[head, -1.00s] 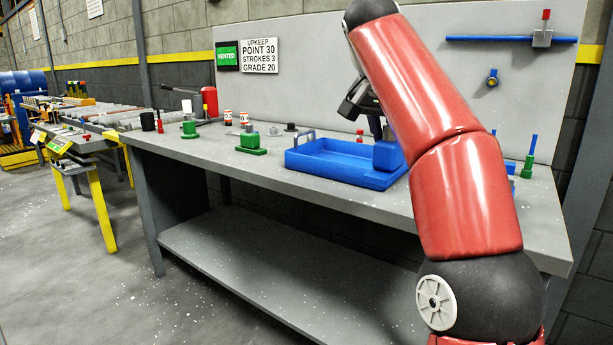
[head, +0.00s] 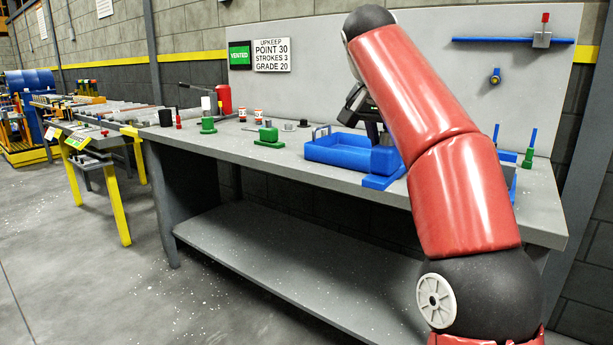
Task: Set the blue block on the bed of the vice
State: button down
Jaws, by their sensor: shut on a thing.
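My gripper (head: 378,134) points down over the right end of the blue tray (head: 330,155), partly hidden behind my red arm. It is shut on the blue block (head: 385,160), which shows just below the fingers. The block's right side is hidden by my arm. A low, flat blue piece (head: 381,183) lies on the bench just in front of and below the block. It runs behind my arm and may be part of the vice; most of it is hidden. I cannot tell whether the block touches it or the tray.
The grey bench (head: 270,160) holds a green fixture (head: 268,136), another green fixture (head: 208,124) and a red cylinder (head: 224,98) to the left. A green-based post (head: 528,158) stands right of my arm.

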jog(key=w+a+f+n+y, duration=0.15)
jog(key=w+f, duration=0.35)
jog(key=f, duration=0.7)
jog(key=w+a+f+n+y, duration=0.1)
jog(key=w+a+f+n, duration=0.15)
jog(key=w+f, duration=0.65)
jog(key=s+f+n+t, duration=0.1)
jog(key=s+f, duration=0.2)
jog(key=f, duration=0.7)
jog(key=s+f+n, duration=0.1)
jog(key=s+f, duration=0.3)
jog(key=f, duration=0.7)
jog(key=s+d+f+y, duration=0.1)
jog(key=s+d+f, duration=0.3)
jog(key=s+f, duration=1.1)
jog(key=shift+s+d+f+n, duration=0.15)
jog(key=shift+s+f+n, duration=0.2)
jog(key=shift+s, duration=0.3)
jog(key=shift+w+r, duration=0.1)
